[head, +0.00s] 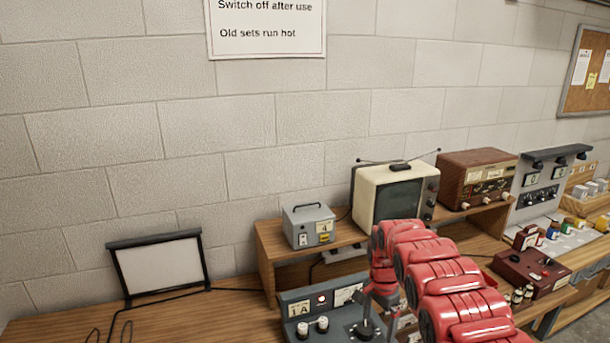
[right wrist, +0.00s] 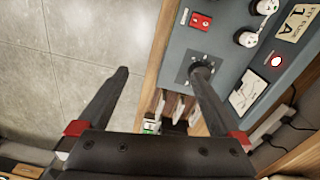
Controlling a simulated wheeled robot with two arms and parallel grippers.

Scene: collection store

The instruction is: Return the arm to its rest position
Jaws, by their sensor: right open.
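My right arm (head: 440,285), red and segmented, reaches in from the lower right in the head view and ends over a grey-blue control panel (head: 293,297). My right gripper (right wrist: 161,70) is open and empty in the right wrist view, its two dark fingers spread apart. Its right fingertip overlaps a dark round control on the panel (right wrist: 185,45); I cannot tell whether they touch. The left fingertip is over the grey floor (right wrist: 75,40). In the head view the arm hides part of the panel and the gripper is hard to make out. My left gripper is in neither view.
A wooden shelf (head: 268,262) carries a grey box (head: 308,226), a cream television (head: 368,205) and a brown radio (head: 475,180). A dark red box (head: 530,272) stands right of my arm. A framed screen (head: 160,265) stands at left. The bench (head: 180,318) before it is mostly clear, with cables.

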